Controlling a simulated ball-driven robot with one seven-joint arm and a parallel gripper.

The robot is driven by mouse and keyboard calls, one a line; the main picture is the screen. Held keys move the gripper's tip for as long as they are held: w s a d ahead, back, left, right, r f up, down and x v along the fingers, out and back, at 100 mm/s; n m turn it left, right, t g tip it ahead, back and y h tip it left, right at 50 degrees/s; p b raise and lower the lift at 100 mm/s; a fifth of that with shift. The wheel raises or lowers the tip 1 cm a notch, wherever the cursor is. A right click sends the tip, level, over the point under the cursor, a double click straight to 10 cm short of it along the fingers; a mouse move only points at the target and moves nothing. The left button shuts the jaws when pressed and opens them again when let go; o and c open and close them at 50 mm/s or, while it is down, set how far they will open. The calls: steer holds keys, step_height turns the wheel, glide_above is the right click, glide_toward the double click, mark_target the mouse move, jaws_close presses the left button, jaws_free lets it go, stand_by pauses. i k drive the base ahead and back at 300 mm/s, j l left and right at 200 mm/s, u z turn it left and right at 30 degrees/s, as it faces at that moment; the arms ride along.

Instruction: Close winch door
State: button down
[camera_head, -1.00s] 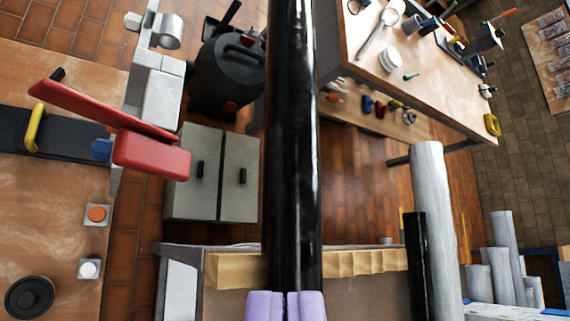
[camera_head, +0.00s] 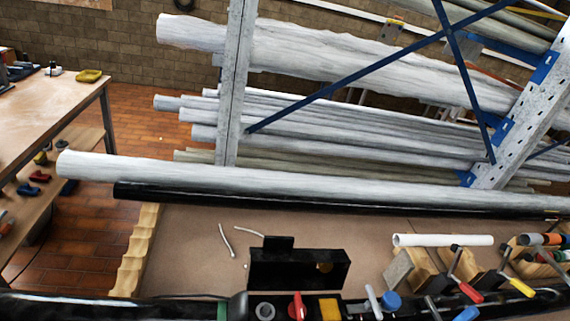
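A black mast (camera_head: 110,306) lies across the bottom edge. Behind it stands a black box-like part (camera_head: 298,268) with a small tab on top and a round brownish spot on its face. It may be the winch or its door, but I cannot tell which, nor whether a door is open. In front of it are a red knob (camera_head: 297,306), a grey round part (camera_head: 265,311) and a yellow block (camera_head: 329,309), all cut by the bottom edge. My gripper is not in view.
A workbench (camera_head: 175,225) carries a white tube (camera_head: 443,240) and several clamps (camera_head: 465,275) at right. A long grey pole (camera_head: 250,178) and a black pole (camera_head: 220,198) lie behind. A pole rack (camera_head: 238,80) stands farther back; a wooden table (camera_head: 40,115) is left.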

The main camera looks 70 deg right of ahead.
mark_target(276, 265)
steer(key=k+z, duration=0.3)
steer(key=z, duration=0.15)
steer(key=k+l+z, duration=0.15)
steer(key=z, duration=0.25)
steer(key=j+z, duration=0.55)
steer(key=z, duration=0.15)
steer(key=j+z, duration=0.3)
